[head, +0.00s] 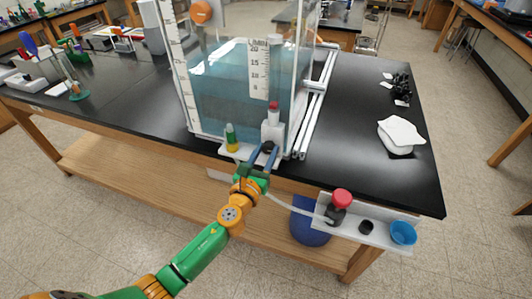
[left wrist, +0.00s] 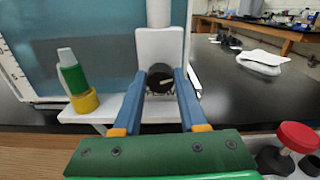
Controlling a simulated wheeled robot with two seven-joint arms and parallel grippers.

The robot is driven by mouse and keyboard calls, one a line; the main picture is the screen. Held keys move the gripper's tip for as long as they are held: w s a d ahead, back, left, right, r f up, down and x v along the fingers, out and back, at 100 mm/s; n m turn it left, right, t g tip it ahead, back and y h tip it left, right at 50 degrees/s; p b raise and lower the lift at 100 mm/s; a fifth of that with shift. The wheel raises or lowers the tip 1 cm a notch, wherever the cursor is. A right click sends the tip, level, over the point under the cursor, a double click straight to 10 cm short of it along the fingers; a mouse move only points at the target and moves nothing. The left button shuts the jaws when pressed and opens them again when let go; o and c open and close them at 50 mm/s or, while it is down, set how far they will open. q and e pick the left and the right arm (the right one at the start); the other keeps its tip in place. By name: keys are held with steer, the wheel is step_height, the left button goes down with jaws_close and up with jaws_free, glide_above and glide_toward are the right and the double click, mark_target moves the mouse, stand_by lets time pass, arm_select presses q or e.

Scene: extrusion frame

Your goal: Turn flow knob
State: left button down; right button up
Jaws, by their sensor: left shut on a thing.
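The black flow knob (head: 267,147) sits on the front of a white block at the tank's lower front edge. In the left wrist view the knob (left wrist: 161,80) shows a pale pointer mark and lies between two blue fingers. My left gripper (head: 264,156) comes from the front and is shut on the knob, one finger at each side. The fingertips partly cover the knob's sides. My right gripper is in no view.
A water tank (head: 225,90) with printed scales stands behind the knob. A green-and-yellow bottle (left wrist: 77,85) stands left of the fingers. A front shelf holds a red-topped valve (head: 341,203) and a blue cup (head: 403,233). White sheets (head: 401,133) lie right.

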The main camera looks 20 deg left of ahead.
arm_select(q)
steer(key=n, duration=0.3)
steer(key=shift+n+b, duration=0.3)
steer(key=shift+n, duration=0.1)
steer(key=n, duration=0.4)
steer(key=shift+f+n+b, duration=0.1)
steer(key=shift+n+b, duration=0.2)
steer(key=shift+b, duration=0.05)
steer(key=n, duration=0.4)
steer(key=shift+a, duration=0.1)
steer(key=n, duration=0.4)
steer(key=shift+b, duration=0.3)
steer(key=n, duration=0.5)
steer(key=shift+n, duration=0.3)
steer(key=n+p, duration=0.1)
steer(key=n, duration=0.3)
steer(key=shift+n, duration=0.7)
